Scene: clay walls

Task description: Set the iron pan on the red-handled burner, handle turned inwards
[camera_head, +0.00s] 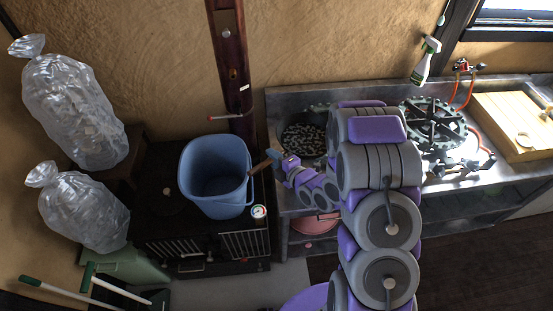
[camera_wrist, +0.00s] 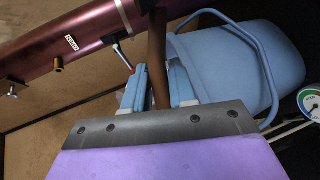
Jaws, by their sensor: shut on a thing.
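My gripper (camera_head: 275,158) is shut on a brown handle (camera_head: 260,168), whose end sticks out to the left towards the blue bucket. In the wrist view the brown handle (camera_wrist: 157,55) stands between the two blue fingers (camera_wrist: 158,88). The handle lines up with a dark, speckled round pan (camera_head: 303,139) at the left end of the metal counter. My arm hides its right part, and I cannot tell whether it rests or hangs. A dark toothed burner (camera_head: 435,124) stands to the right, with orange hoses and metal valves. I cannot make out a red handle on it.
A blue bucket (camera_head: 214,175) stands on a black cabinet (camera_head: 160,220), close left of my gripper. A dark red post (camera_head: 231,70) rises behind it, with a red-tipped lever. The metal counter (camera_head: 385,98) also bears a wooden board (camera_head: 510,122). A spray bottle (camera_head: 425,62) is behind.

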